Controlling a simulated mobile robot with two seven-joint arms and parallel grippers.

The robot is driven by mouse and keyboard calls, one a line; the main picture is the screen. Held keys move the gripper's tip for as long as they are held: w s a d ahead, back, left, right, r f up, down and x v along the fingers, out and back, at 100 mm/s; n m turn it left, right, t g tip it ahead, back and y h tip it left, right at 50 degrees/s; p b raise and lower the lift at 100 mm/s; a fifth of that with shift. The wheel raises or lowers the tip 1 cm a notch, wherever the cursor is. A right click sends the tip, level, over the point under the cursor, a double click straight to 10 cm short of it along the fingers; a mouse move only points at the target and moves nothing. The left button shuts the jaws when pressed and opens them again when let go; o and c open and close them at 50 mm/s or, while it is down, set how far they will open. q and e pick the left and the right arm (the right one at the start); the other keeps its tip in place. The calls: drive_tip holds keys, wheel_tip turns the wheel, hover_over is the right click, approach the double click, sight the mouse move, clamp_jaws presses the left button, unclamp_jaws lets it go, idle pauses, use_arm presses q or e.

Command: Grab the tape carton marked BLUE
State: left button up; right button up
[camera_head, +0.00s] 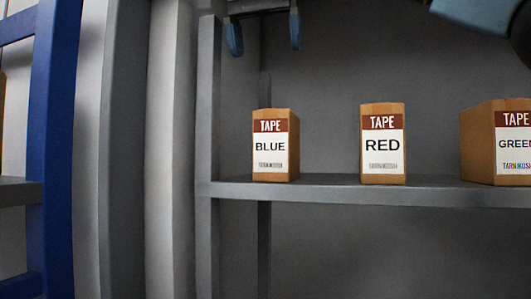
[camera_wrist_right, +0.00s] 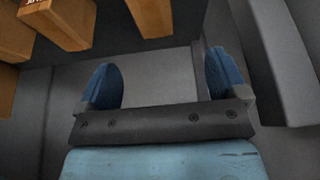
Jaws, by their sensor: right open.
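The tape carton marked BLUE (camera_head: 270,146) stands upright on a grey shelf (camera_head: 330,190), the leftmost of the cartons in the head view. It is a brown box with a white label under a dark red TAPE band. My right gripper (camera_head: 265,33) is above it at the top of the head view, its two blue fingers apart and nothing between them. The open right gripper (camera_wrist_right: 163,80) also shows in the right wrist view, with its fingers clear of the cartons at the top left. My left gripper is not in view.
The carton marked RED (camera_head: 382,145) stands right of BLUE with a gap between them. The carton marked GREEN (camera_head: 495,142) is further right, cut by the frame edge. A grey post (camera_head: 208,110) rises left of BLUE, and a blue upright (camera_head: 55,150) stands at far left.

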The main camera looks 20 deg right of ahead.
sight(278, 118)
drive_tip(key=f, duration=0.2)
drive_tip(key=d+f+b, duration=0.1)
drive_tip(key=f, duration=0.1)
drive_tip(key=shift+s+f, duration=0.15)
drive_tip(key=shift+s, duration=0.05)
drive_tip(key=shift+w+d+f, duration=0.25)
drive_tip(key=shift+w+f, duration=0.15)
drive_tip(key=shift+f, duration=0.2)
drive_tip(key=shift+w+d+f, duration=0.2)
drive_tip(key=shift+w+f, duration=0.2)
drive_tip(key=shift+f, duration=0.2)
drive_tip(key=shift+w+f, duration=0.2)
drive_tip(key=shift+f, duration=0.55)
drive_tip(key=p+x, duration=0.1)
drive_tip(key=x, duration=0.2)
drive_tip(key=shift+d+f, duration=0.2)
drive_tip(key=shift+d, duration=0.1)
drive_tip(key=shift+w+d+f, duration=0.15)
drive_tip(key=shift+w+f, duration=0.2)
drive_tip(key=shift+f, duration=0.05)
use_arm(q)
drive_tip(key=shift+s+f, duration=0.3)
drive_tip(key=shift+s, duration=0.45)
use_arm(e)
drive_tip(key=shift+s+a+r, duration=0.1)
drive_tip(key=shift+s+a, duration=0.1)
